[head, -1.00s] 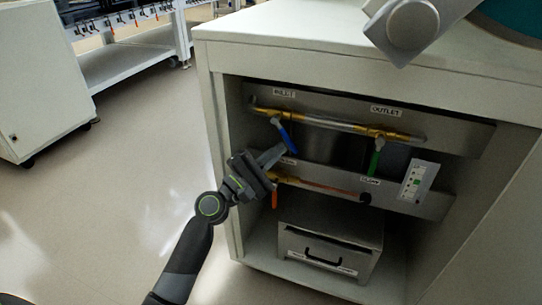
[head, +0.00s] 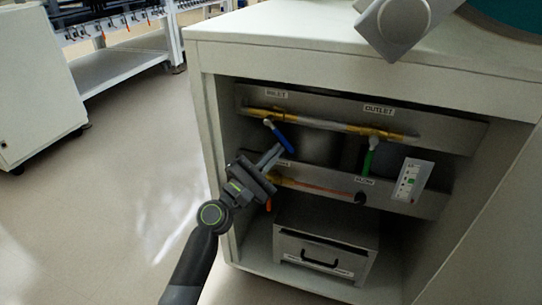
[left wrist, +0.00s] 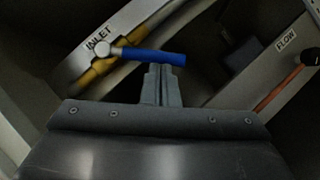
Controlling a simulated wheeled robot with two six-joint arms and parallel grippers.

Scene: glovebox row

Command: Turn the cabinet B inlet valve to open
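The inlet valve has a blue lever (head: 281,138) on a brass and steel pipe under the INLET label (head: 276,94). The lever slants down to the right, oblique to the pipe. My left gripper (head: 276,152) is at the lever's lower free end. In the left wrist view the blue lever (left wrist: 152,57) crosses just beyond the fingertips of my left gripper (left wrist: 161,72). Its fingers are together, with the lever not visibly between them; contact looks likely but cannot be confirmed. My right gripper is out of view. No cabinet letter is readable.
The outlet's green lever (head: 369,157) hangs down at the right. Below are a lower panel with a FLOW knob (head: 360,198), an orange handle (head: 268,205) partly behind my gripper, and a metal drawer box (head: 325,246). The cabinet side walls (head: 222,160) bound the opening.

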